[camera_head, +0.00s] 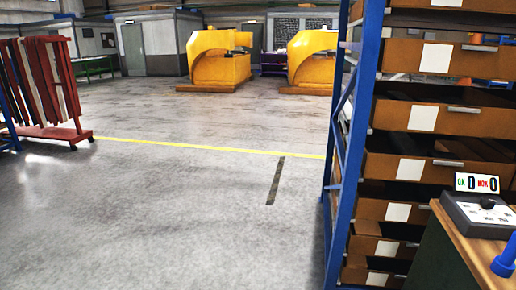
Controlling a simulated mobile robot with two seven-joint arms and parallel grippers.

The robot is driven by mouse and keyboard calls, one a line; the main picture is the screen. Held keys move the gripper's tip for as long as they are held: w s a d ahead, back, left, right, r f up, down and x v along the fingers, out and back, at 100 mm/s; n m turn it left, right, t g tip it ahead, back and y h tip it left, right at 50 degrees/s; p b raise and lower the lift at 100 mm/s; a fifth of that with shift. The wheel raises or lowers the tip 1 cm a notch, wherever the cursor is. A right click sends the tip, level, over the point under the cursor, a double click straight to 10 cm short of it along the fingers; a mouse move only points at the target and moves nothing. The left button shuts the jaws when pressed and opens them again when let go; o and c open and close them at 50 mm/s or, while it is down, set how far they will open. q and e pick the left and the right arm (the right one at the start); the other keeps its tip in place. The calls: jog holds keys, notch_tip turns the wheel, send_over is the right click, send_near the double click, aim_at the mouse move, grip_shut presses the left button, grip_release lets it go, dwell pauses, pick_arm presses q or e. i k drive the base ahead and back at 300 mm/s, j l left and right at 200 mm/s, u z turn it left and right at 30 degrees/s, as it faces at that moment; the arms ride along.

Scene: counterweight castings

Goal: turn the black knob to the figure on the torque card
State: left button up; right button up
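A dark grey box (478,214) with a pale sloped dial face stands on a bench at the right edge of the head view. A small black knob (487,203) sits on its face. Small figures are printed around the knob, too small to read surely, and I cannot tell where the knob points. A white display (477,184) reading OK 0 and NOK 0 stands at the back of the box. I cannot make out a torque card. Neither of my grippers is in view.
The bench (450,262) has a wooden edge, and a blue object (505,262) is cut off at the right. A blue-framed rack (342,150) of brown drawers stands beside it. Open floor (190,215) lies left. Yellow machines (220,65) and a red rack (50,90) stand farther off.

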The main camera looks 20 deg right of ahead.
aim_at(487, 203)
jog(key=i+z, duration=0.15)
jog(key=z, duration=0.25)
jog(key=i+z, duration=0.15)
jog(key=z, duration=0.2)
jog(key=i+j+z, duration=0.1)
jog(key=z, duration=0.3)
jog(key=i+j+z, duration=0.1)
jog(key=z, duration=0.4)
jog(key=i+j+z, duration=0.2)
jog(key=z, duration=0.3)
jog(key=i+j+z, duration=0.2)
jog(key=z, duration=0.3)
jog(key=i+j+z, duration=0.1)
jog(key=j+z, duration=0.25)
jog(key=z, duration=0.15)
